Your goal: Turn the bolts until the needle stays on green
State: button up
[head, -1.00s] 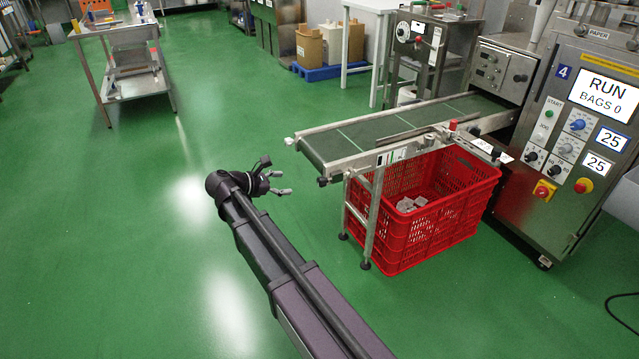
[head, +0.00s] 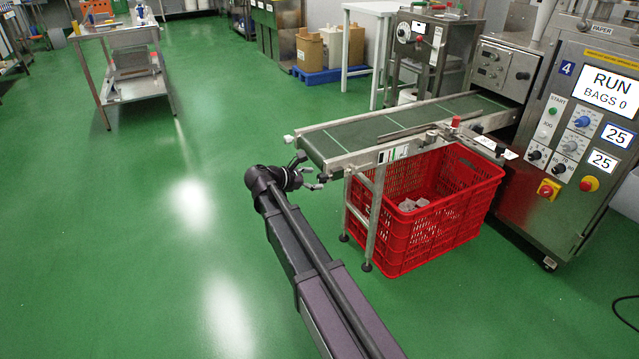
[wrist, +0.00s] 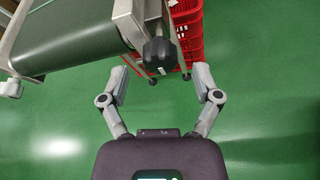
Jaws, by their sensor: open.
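The conveyor (head: 395,128) has a dark green belt. A black bolt knob (wrist: 160,53) sits at its near end corner and shows large in the wrist view. A pale bolt knob (head: 289,139) sits at the other corner and also shows at the left of the wrist view (wrist: 11,89). My gripper (wrist: 161,72) is open and empty, its fingers spread to either side of the black knob, apart from it. In the head view my gripper (head: 313,172) is at the conveyor's end. A small white and green plate (head: 393,155) is on the conveyor's side; no needle is readable.
A red crate (head: 437,243) stands under the conveyor, behind its metal leg (head: 371,225). The machine (head: 560,150) at right displays RUN, BAGS 0. Green floor (head: 150,250) is open at left. A steel trolley (head: 130,90) stands farther back.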

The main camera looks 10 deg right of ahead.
jog(key=shift+b+x, duration=0.3)
jog(key=shift+x, duration=0.85)
grip_shut()
